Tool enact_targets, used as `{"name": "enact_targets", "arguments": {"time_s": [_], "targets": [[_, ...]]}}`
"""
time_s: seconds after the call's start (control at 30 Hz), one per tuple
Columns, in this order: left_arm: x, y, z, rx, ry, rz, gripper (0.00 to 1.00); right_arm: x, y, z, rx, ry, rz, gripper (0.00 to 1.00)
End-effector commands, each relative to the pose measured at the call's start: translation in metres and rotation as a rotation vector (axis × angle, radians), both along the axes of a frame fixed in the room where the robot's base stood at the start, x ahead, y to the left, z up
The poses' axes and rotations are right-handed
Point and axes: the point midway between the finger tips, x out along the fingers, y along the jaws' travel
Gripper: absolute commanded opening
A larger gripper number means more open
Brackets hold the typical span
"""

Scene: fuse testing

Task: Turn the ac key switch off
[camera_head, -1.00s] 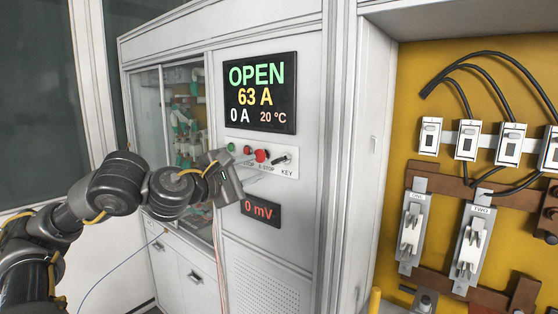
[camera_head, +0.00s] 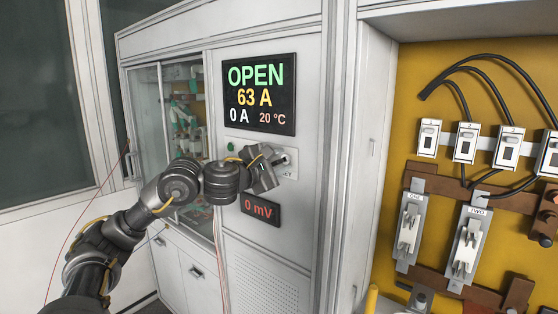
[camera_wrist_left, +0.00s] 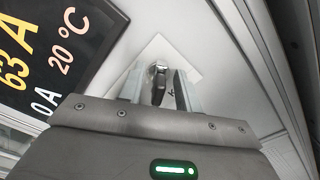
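The AC key switch (camera_wrist_left: 158,80) is a dark key in a metal collar on a white plate, seen in the left wrist view. My left gripper (camera_wrist_left: 160,88) has one finger on each side of the key, with narrow gaps showing, so it is open around it and not clamped. In the head view my left gripper (camera_head: 280,160) is at the right end of the white control panel (camera_head: 292,173) and hides most of the key and the red buttons. Which way the key is turned is hard to tell. My right gripper is not in view.
Above the panel a black display (camera_head: 261,93) reads OPEN, 63 A, 0 A, 20 °C. Below it a small display (camera_head: 260,210) reads 0 mV. A green button (camera_head: 230,146) sits left of the gripper. A yellow board (camera_head: 404,140) with fuse holders and switches stands to the right.

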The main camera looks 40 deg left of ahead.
Motion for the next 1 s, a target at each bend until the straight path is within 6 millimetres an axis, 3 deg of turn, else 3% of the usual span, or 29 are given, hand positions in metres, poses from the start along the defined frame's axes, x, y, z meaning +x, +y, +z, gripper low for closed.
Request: {"name": "enact_targets", "arguments": {"time_s": [0.2, 0.47, 1.0], "targets": [[0.0001, 0.0001, -0.0004, 0.0, 0.0, 0.001, 0.32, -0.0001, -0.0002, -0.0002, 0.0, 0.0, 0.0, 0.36], [-0.0001, 0.0001, -0.0004, 0.0, 0.0, 0.0, 0.0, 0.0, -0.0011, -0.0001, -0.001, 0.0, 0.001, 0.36], [-0.0001, 0.0003, -0.0004, -0.066, 0.0, 0.0, 0.0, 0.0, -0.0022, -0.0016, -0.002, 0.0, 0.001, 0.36]]}}
